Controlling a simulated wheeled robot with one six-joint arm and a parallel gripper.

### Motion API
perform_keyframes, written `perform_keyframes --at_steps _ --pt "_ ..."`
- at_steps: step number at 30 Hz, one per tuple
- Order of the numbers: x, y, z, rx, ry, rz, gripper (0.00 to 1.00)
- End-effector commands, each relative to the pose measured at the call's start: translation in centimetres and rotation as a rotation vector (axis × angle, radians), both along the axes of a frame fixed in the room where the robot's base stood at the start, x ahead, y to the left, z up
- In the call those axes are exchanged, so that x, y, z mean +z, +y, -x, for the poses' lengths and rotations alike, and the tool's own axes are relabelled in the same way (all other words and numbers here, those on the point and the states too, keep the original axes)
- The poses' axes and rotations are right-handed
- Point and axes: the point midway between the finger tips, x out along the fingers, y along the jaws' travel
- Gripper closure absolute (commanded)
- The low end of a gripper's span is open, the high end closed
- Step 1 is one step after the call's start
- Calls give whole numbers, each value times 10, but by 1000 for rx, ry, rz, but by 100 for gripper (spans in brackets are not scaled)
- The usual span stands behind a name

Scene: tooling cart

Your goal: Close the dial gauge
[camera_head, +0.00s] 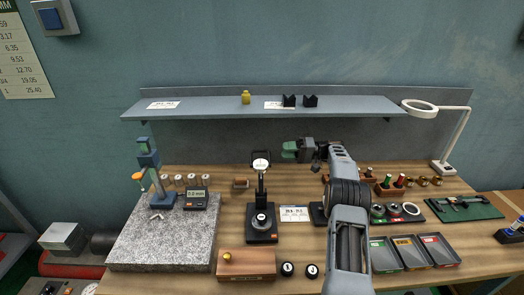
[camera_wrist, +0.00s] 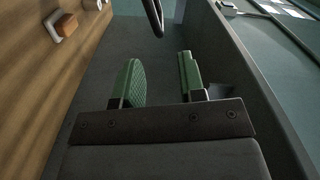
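The dial gauge (camera_head: 262,222) is a black stand in the middle of the bench. It has a round white dial on its base, an upright post, and a second white round face in a black frame at the top (camera_head: 261,164). My gripper (camera_head: 288,150) is just right of that top frame, raised above the bench and pointing left, apart from it. In the wrist view my gripper (camera_wrist: 162,80) has two green pads with an empty gap between them. A black curved bar (camera_wrist: 153,16), probably part of the gauge's top, shows ahead of the pads.
A shelf (camera_head: 350,107) runs along the back above my gripper. A granite plate (camera_head: 150,250) with a blue stand is at the left. A wooden box (camera_head: 246,264) and small round black pieces lie in front; trays (camera_head: 412,252) stand at the right.

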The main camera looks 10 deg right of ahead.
Motion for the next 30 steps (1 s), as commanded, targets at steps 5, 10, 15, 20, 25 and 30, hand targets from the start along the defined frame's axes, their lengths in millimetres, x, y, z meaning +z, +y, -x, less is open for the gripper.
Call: perform_keyframes --at_steps 5,10,15,20,25,30 --pt "4 37 -7 3 2 0 63" --pt "3 65 -12 2 2 1 63" --pt "2 84 -16 1 1 1 63" --pt "1 95 -18 0 2 2 63" --pt "0 98 -19 -1 1 2 63" --pt "0 98 -19 -1 1 2 63"
